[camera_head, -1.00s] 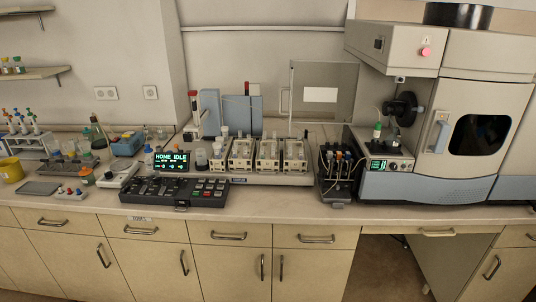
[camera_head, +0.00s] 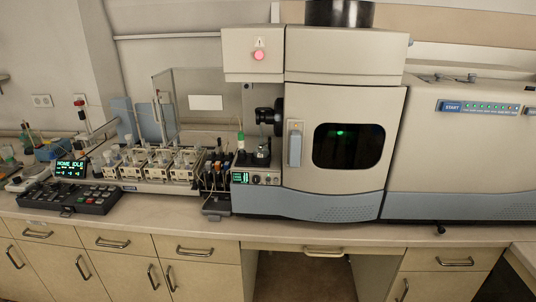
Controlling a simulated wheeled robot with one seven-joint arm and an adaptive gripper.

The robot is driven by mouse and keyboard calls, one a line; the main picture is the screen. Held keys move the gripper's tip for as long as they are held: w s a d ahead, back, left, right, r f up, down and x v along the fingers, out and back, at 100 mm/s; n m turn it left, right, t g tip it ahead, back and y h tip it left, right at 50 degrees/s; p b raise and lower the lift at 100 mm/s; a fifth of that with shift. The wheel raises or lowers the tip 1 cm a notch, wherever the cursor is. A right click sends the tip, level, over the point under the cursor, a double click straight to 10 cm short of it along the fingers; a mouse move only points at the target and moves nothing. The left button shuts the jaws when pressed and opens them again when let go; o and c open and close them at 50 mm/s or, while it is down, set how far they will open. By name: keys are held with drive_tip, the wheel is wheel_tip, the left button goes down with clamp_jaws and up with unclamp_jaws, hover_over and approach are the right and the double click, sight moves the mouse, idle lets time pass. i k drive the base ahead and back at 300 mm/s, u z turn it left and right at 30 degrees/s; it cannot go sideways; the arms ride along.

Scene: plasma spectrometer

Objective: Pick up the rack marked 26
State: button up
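Several small pale racks stand in a row on the autosampler deck at the left of the head view. They are a left rack (camera_head: 136,168), a middle rack (camera_head: 161,167) and a right rack (camera_head: 185,168). Their markings are too small to read, so I cannot tell which one is marked 26. My gripper is not in view.
A dark keypad (camera_head: 68,197) lies in front of the display reading HOME IDLE (camera_head: 70,168). A dark tube holder (camera_head: 216,180) stands right of the racks, beside the large spectrometer (camera_head: 350,195). The counter's front strip (camera_head: 160,222) is clear.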

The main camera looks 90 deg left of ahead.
sight(130, 170)
drive_tip(key=i, duration=0.75)
drive_tip(key=u, duration=4.2)
drive_tip(key=i, duration=0.75)
